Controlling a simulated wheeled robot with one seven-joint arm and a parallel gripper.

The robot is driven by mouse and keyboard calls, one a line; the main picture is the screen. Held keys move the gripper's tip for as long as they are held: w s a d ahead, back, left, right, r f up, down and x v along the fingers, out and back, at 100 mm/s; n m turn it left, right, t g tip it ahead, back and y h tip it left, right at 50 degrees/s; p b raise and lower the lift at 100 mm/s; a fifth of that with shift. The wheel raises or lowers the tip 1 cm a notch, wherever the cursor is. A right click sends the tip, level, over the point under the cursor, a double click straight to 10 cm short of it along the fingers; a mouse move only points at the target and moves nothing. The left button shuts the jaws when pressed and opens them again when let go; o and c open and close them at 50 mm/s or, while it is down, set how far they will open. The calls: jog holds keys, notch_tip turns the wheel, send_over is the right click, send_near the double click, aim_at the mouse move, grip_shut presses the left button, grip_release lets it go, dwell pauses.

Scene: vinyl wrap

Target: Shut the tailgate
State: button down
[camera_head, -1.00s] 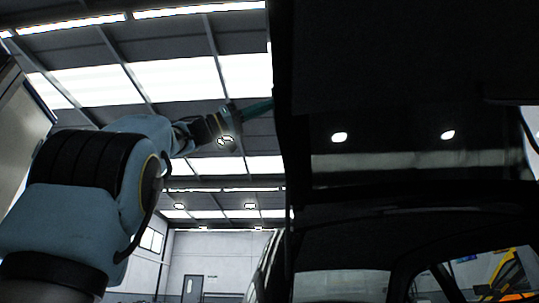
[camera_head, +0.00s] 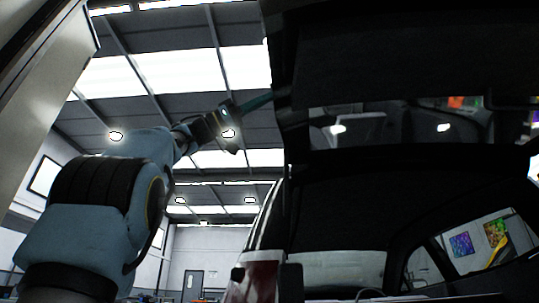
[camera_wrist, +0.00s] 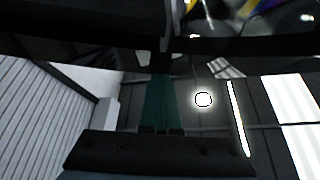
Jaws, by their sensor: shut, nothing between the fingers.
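The dark tailgate (camera_head: 390,62) stands raised over the open back of a dark car (camera_head: 330,205) in the head view. Its glass (camera_head: 375,128) reflects lamps and coloured shapes. My gripper (camera_head: 268,99) is at the tailgate's left edge, with its teal fingers shut and empty. The fingertips reach the dark edge there, but I cannot tell whether they touch it. In the wrist view, the teal fingers of my gripper (camera_wrist: 162,75) point up towards a dark panel, likely the tailgate (camera_wrist: 80,25). Their tips are hard to make out against it.
The car's red tail lamp (camera_head: 262,280) and left rear side are low in the middle. A pale panel (camera_head: 45,65) stands at the far left. A grey door (camera_head: 193,286) is in the back wall. The air left of the car holds only my arm.

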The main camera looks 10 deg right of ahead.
jog(key=w+d+f+m+g+y+b, duration=0.1)
jog(key=w+f+m+b, duration=0.15)
jog(key=f+b, duration=0.6)
jog(key=w+d+f+m+g+y+b, duration=0.1)
jog(key=w+f+m+b, duration=0.3)
jog(key=f, duration=0.8)
jog(key=w+d+f+n+b, duration=0.1)
jog(key=w+d+f+b, duration=0.1)
jog(key=w+f, duration=0.4)
jog(key=w+d+f+n+b, duration=0.1)
jog(key=w+f+b, duration=0.3)
jog(key=f, duration=0.5)
jog(key=shift+w+d+f, duration=0.25)
jog(key=shift+w+d, duration=0.2)
jog(key=shift+w, duration=0.45)
